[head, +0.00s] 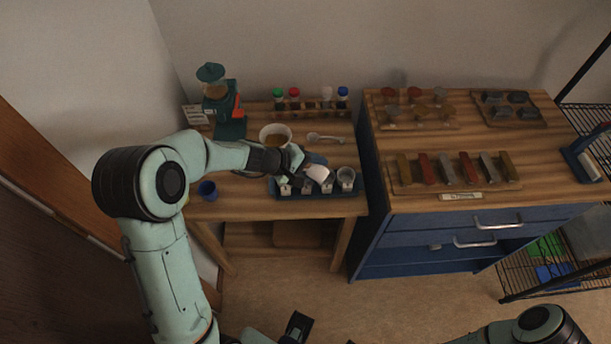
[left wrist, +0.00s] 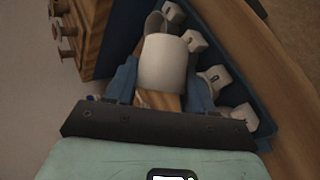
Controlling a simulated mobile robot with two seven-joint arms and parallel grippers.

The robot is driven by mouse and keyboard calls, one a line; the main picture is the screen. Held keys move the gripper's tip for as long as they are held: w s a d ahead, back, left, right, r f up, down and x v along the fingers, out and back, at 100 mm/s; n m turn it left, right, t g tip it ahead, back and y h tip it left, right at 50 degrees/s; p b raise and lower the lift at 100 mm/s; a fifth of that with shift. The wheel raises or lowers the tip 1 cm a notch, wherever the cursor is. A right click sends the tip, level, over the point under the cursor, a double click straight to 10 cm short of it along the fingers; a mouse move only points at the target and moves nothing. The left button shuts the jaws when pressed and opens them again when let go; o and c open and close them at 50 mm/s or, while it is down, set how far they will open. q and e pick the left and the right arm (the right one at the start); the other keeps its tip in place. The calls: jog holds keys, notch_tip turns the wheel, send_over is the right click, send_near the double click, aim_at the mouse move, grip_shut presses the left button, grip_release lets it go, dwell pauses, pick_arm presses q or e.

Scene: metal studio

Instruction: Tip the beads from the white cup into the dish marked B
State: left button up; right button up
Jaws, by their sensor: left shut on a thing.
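My left gripper (head: 309,170) is shut on the white cup (head: 319,173), above the blue tray (head: 318,194) on the left table. In the left wrist view the white cup (left wrist: 163,63) sits between the two bluish fingers. No beads show, and I cannot tell how far the cup is tilted. Several small dishes with white tags stand in the tray; the rightmost dish (head: 346,176) is clear of the gripper. The tags are too small to read, so I cannot tell which dish is B. The gripper and cup partly hide the middle dishes.
A white bowl with brown contents (head: 275,135) stands just behind my left gripper. A spoon (head: 325,138) and a rack of capped bottles (head: 312,106) are further back. A blue cabinet (head: 440,222) adjoins on the right.

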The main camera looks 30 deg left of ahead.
pick_arm(q)
jog(key=shift+w+a+h+b, duration=0.1)
jog(key=shift+a+h+b, duration=0.2)
jog(key=shift+a+h, duration=0.2)
jog(key=shift+a+n+h+b, duration=0.1)
jog(key=shift+n+h+b, duration=0.5)
jog(key=shift+h+b, duration=0.1)
dwell(0.6)
jog(key=shift+a+r+n+h+b, duration=0.15)
jog(key=shift+n+h+b, duration=0.15)
jog(key=shift+h+b, duration=0.15)
dwell(1.2)
